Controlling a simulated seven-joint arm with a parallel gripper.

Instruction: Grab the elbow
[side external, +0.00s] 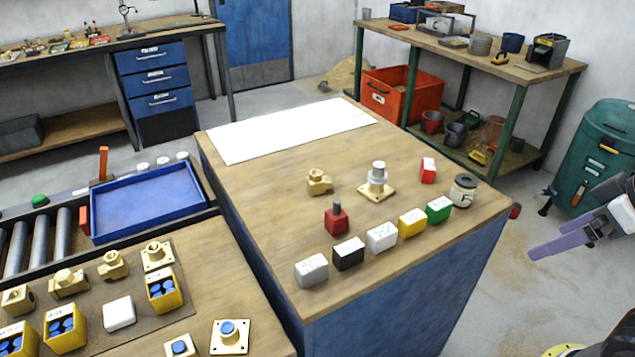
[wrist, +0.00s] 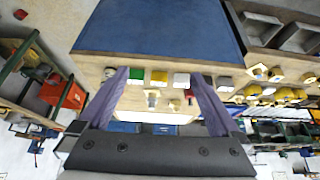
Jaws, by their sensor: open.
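A small brass fitting that looks like an elbow (side external: 319,181) sits on the wooden top of the middle table, left of a stepped grey-and-brass part on a square flange (side external: 377,182). In the wrist view the elbow is small and hard to make out. My gripper (side external: 540,248), with purple fingers, is at the right edge of the side view, beyond the table's right side and well apart from the elbow. In the wrist view my gripper (wrist: 158,74) has its fingers spread wide with nothing between them.
A red part (side external: 336,219) stands in front of the elbow. A row of coloured blocks (side external: 382,237) lines the front edge, with a labelled jar (side external: 463,190) at right. A white sheet (side external: 290,130) covers the back. More brass fittings (side external: 112,265) lie on the left bench.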

